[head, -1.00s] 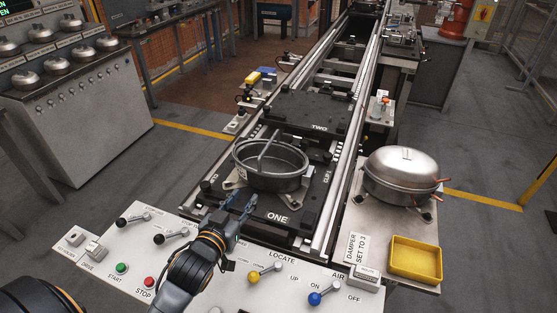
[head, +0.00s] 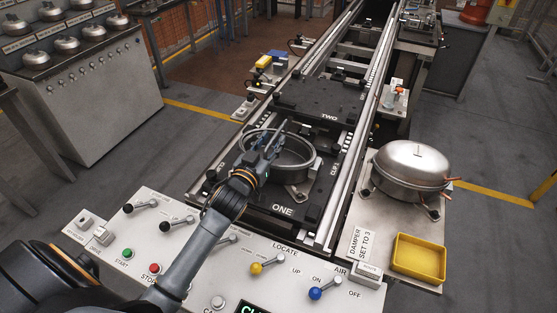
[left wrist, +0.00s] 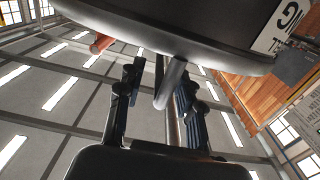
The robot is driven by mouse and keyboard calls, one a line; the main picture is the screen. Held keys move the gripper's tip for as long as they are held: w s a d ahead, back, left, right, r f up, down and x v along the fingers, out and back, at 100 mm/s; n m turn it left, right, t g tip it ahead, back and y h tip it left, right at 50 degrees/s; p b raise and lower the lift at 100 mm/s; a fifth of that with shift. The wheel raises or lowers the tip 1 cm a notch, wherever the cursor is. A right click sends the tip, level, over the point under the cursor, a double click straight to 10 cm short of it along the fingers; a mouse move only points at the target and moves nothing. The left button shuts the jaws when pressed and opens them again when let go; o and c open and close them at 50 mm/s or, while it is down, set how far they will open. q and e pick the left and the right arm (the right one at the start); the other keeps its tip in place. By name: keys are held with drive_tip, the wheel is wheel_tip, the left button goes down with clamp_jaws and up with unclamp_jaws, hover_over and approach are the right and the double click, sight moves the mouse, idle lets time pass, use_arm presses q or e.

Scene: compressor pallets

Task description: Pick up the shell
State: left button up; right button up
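The shell (head: 289,178) is a dark grey, open round pan with a thin bar rising across it. It sits on the black pallet marked ONE (head: 255,215). My left gripper (head: 270,145) is over the shell's left side and hides part of its rim. In the left wrist view the shell (left wrist: 190,30) fills the top as a large dark curved body. There the left gripper's two fingers (left wrist: 158,105) stand apart, with a grey tube (left wrist: 172,82) showing between them. I cannot tell whether they touch it. My right gripper is not in view.
A closed domed compressor (head: 412,168) stands on the right side table, with a yellow tray (head: 418,257) in front. The control panel (head: 195,262) with levers and buttons lies under my left arm. Pallet TWO (head: 320,100) is behind, empty. Rails (head: 350,130) flank the pallets.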

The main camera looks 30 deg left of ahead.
sight(277, 132)
use_arm(q)
drive_tip(key=w, duration=0.4)
drive_tip(key=shift+a, duration=0.1)
drive_tip(key=shift+s, duration=0.15)
clamp_jaws()
drive_tip(key=shift+r+p, duration=0.3)
drive_tip(key=shift+r, duration=0.1)
